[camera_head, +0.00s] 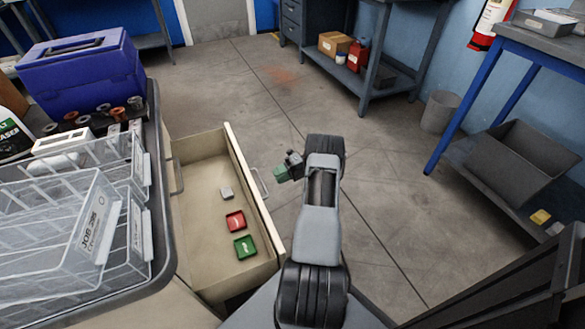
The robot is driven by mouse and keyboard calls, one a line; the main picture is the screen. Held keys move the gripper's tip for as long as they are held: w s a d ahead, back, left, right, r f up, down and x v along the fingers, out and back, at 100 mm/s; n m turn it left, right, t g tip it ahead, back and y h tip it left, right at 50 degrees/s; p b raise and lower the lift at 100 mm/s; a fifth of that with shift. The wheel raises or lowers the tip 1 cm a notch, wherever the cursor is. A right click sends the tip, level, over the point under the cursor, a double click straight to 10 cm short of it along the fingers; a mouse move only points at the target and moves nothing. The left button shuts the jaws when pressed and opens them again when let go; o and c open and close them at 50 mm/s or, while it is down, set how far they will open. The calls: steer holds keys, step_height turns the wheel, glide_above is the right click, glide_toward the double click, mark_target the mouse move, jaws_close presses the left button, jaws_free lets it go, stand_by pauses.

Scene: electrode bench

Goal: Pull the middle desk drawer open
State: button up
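A cream desk drawer (205,150) stands pulled out from the desk on the left. A small grey block, a red tray and a green tray lie in it. Its pale wire handle (262,182) is on the front panel at right. Another handle (179,176) shows on the desk face behind the open drawer. Whether the open drawer is the middle one cannot be told, as the lower desk is hidden. My gripper (281,173) is just right of the front handle, seemingly apart from it. A green piece shows at its tip; its finger gap is too small to make out.
The desk top (160,215) holds wire baskets (130,245), a blue case (80,80) and several small spools. The floor (375,190) right of the drawer is clear. A grey bin (440,111) and workbenches stand farther off.

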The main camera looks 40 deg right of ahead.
steer(key=v, duration=0.6)
steer(key=shift+d, duration=0.15)
stand_by(0.4)
steer(key=w+a+r+n+g+h+p, duration=0.15)
steer(key=a+r+n+p, duration=0.4)
steer(key=r, duration=0.55)
steer(key=w+a+r+n+g+h+p, duration=0.15)
steer(key=a+r+n+h+p, duration=0.3)
steer(key=r, duration=0.55)
steer(key=w+a+r+n+g+h+p, duration=0.1)
steer(key=a+r+n+g+p, duration=0.25)
steer(key=a+r+n, duration=0.55)
steer(key=s+a+r+n+t+h+p, duration=0.1)
steer(key=s+a+r+n+h+p, duration=0.1)
steer(key=s+a+r+n+p, duration=0.3)
steer(key=s+a+r+n+t+h+p, duration=0.2)
steer(key=s+a+r+n+p, duration=0.3)
steer(key=r+n, duration=0.4)
steer(key=s+a+r+n+t+h+p, duration=0.1)
steer(key=s+a+r+n+h+p, duration=0.2)
steer(key=s+r+n+p, duration=0.4)
step_height(320, 180, up, 4)
steer(key=shift+a+r+t+h, duration=0.1)
steer(key=shift+a+t+h, duration=0.25)
steer(key=shift+a, duration=0.55)
steer(key=shift+s+a, duration=0.1)
steer(key=shift+a, duration=0.05)
